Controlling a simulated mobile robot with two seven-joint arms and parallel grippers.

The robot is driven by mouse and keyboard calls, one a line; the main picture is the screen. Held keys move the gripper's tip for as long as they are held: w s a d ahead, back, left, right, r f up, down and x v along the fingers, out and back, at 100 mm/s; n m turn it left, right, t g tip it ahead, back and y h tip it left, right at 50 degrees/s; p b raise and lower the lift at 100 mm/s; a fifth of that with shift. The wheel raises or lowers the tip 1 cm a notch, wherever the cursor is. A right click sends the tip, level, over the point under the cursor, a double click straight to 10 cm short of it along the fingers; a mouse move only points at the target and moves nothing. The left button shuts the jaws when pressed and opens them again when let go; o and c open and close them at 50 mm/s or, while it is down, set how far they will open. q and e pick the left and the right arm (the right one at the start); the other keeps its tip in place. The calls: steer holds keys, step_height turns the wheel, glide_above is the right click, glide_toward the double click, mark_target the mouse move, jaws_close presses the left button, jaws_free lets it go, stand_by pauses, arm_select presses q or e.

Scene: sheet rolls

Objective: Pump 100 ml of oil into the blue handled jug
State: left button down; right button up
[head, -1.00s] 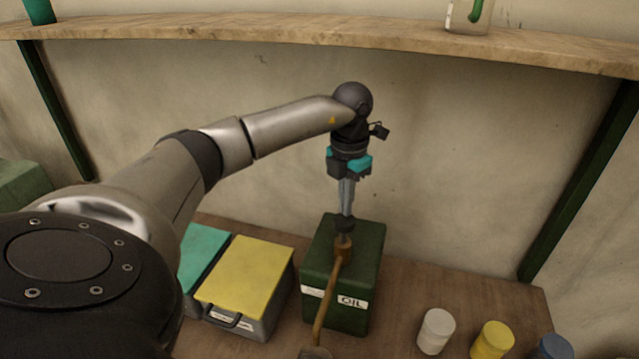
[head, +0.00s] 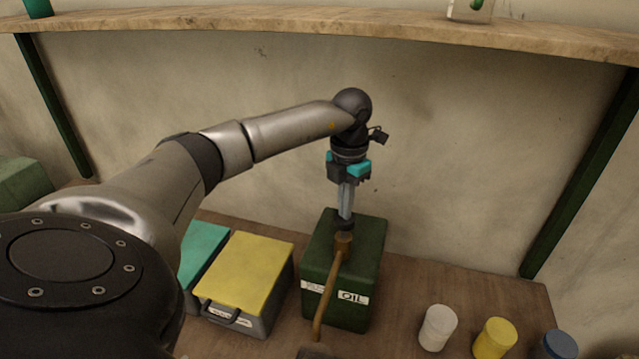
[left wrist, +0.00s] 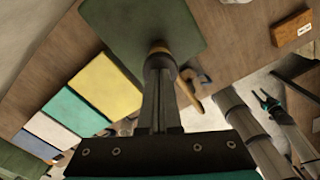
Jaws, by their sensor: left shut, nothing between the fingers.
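The green oil box (head: 368,262) with its OIL label stands at the back middle of the bench. A black pump head (head: 345,225) and a brass collar (head: 343,241) rise from its top, and a brass spout (head: 327,295) runs toward me. My left gripper (head: 345,214) points straight down, shut and empty, with its fingertips at the pump head. The left wrist view shows the fingers over the pump head (left wrist: 160,62). My right gripper (left wrist: 268,103) is small in the left wrist view.
A yellow-lidded box (head: 247,270) and a teal-lidded box (head: 203,250) stand left of the oil box. White (head: 437,328), yellow (head: 495,338) and blue (head: 558,345) containers stand at the right. A wooden shelf (head: 300,30) spans the wall above.

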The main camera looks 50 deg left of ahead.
arm_select(q)
steer(key=shift+f+b, duration=0.65)
steer(key=shift+f, duration=0.55)
steer(key=shift+r, duration=0.1)
steer(key=shift+r+p, duration=2.1)
steer(key=shift+r, duration=0.45)
steer(key=shift+f, duration=0.2)
steer(key=shift+f+b, duration=1.75)
steer(key=shift+f, duration=0.75)
steer(key=shift+s+r, duration=0.1)
